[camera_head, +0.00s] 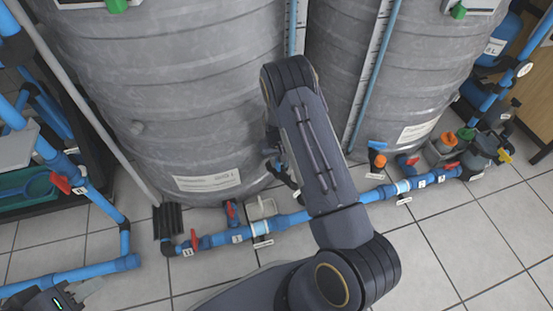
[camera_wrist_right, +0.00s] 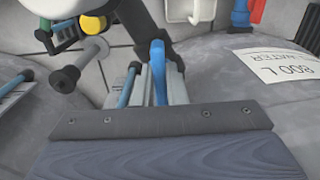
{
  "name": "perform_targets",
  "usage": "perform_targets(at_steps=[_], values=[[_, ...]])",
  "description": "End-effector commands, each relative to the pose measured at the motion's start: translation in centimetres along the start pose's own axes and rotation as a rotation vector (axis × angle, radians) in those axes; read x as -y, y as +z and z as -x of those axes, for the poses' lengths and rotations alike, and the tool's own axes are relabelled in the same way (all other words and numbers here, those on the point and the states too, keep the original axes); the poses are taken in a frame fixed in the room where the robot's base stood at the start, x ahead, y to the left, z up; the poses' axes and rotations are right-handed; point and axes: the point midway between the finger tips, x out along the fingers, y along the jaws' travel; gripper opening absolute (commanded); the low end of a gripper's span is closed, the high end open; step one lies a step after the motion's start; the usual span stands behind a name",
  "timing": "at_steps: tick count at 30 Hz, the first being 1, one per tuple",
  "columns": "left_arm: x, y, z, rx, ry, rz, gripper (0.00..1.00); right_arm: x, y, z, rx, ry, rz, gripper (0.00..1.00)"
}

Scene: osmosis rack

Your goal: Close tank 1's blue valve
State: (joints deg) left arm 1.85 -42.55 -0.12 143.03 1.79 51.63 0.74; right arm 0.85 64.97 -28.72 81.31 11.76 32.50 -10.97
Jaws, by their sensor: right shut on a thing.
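The blue valve handle (camera_wrist_right: 157,62) shows in the right wrist view as an upright blue lever. My right gripper (camera_wrist_right: 160,82) is shut on it, with its fingers on either side. In the head view my right arm reaches down to the large grey left tank (camera_head: 190,90), and my right gripper (camera_head: 283,172) is partly hidden beside the tank's lower right side. The arm hides this valve there.
A second grey tank (camera_head: 400,60) stands to the right, with another blue valve handle (camera_head: 377,145) low on its front. A blue pipe (camera_head: 290,220) with red valves runs along the floor before both tanks. Open tiled floor (camera_head: 450,250) lies in front on the right.

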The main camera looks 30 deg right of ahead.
Motion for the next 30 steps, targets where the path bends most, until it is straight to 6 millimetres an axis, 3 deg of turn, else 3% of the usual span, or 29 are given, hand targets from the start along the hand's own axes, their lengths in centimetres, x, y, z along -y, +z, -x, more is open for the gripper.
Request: perform_targets(at_steps=[30], values=[[-0.47, -0.52, 1.04, 0.000, 0.000, 0.000, 0.36, 0.35, -0.12, 0.03, 0.001, 0.001, -0.930, 0.00]])
